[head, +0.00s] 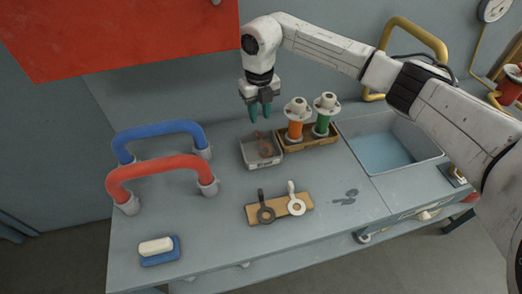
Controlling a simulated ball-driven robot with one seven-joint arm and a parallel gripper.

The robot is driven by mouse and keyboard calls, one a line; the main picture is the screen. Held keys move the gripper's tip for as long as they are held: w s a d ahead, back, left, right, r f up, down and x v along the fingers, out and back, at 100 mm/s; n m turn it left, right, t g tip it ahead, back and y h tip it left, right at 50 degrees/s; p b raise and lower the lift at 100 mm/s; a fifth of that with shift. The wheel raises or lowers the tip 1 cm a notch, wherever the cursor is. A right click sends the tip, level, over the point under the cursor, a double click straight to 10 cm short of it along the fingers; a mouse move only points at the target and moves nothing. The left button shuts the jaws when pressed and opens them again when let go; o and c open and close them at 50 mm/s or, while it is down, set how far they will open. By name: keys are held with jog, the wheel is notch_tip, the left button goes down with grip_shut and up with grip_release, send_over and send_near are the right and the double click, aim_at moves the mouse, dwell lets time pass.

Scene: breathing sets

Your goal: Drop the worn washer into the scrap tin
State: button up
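The scrap tin (262,162) is a small grey open tray near the back middle of the bench. Brownish-red bits lie in it, one standing up near its back wall. I cannot tell whether any of them is the worn washer, and I see no washer apart from them for certain. My gripper (261,112) points down above the back of the tin. Its two green fingers are apart, with nothing clearly visible between them.
A wooden box (307,141) with orange (296,129) and green (322,123) spools stands right of the tin. A board (281,208) with two ring-ended tools lies in front. Blue (160,129) and red (160,165) hoses arch at left. A basin (385,152) is right.

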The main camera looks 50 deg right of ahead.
jog(key=shift+o, duration=0.8)
notch_tip(320, 180, up, 11)
jog(key=b, duration=0.1)
jog(key=shift+b, duration=0.3)
jog(key=shift+f, duration=0.15)
